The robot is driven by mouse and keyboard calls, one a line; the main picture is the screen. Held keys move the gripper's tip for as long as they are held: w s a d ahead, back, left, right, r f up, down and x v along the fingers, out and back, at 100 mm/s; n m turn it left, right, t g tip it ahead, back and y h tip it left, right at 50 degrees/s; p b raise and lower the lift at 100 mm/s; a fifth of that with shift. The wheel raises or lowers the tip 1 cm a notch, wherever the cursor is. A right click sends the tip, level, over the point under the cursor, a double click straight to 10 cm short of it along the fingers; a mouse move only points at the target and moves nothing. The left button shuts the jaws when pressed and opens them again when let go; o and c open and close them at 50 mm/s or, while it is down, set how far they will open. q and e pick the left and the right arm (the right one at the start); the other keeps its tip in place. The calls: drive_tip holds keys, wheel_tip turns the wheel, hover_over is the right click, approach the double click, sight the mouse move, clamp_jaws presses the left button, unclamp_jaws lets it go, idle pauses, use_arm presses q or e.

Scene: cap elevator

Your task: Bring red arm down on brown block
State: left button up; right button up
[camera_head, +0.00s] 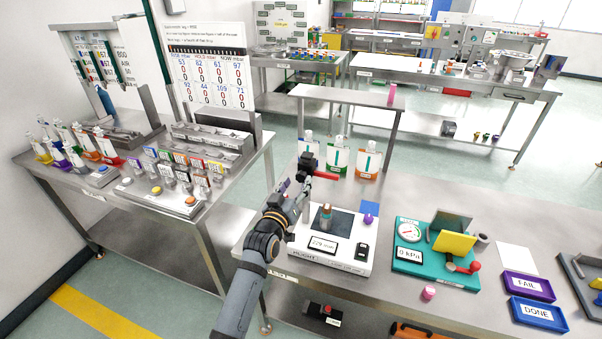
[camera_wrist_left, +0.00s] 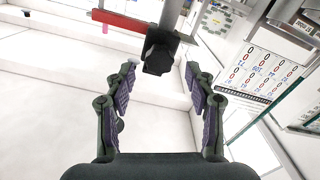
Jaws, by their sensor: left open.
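The red arm (camera_head: 324,176) sticks out to the right from a dark slider (camera_head: 307,162) above the white height gauge (camera_head: 305,255). The brown block (camera_head: 326,211) stands on the gauge's dark plate (camera_head: 343,225), below the red arm with a gap between them. My left gripper (camera_head: 295,188) is just left of and below the slider. In the left wrist view the gripper (camera_wrist_left: 160,82) is open and empty. The slider's black end (camera_wrist_left: 159,55) lies just beyond its fingertips, roughly centred, and the red arm (camera_wrist_left: 118,25) extends left from it.
A gauge display reads 229 mm, last letters unclear. A teal pressure device (camera_head: 405,262) with a yellow plate stands to the right, beside FAIL (camera_head: 528,287) and DONE (camera_head: 538,313) trays. Pouch-like packs (camera_head: 338,160) stand behind. A purple ball (camera_head: 368,219) sits at the gauge's right.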

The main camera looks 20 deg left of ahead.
sight(300, 177)
use_arm(q)
drive_tip(key=w, duration=0.4)
drive_tip(key=shift+d+p, duration=0.1)
drive_tip(key=shift+p, duration=0.25)
drive_tip(key=shift+w, duration=0.2)
drive_tip(key=c, duration=1)
wheel_tip(300, 177, down, 13)
drive_tip(key=b, duration=0.9)
drive_tip(key=shift+r, duration=0.15)
drive_tip(key=shift+c, duration=0.2)
drive_tip(key=shift+s+r, duration=0.1)
drive_tip(key=o, duration=1)
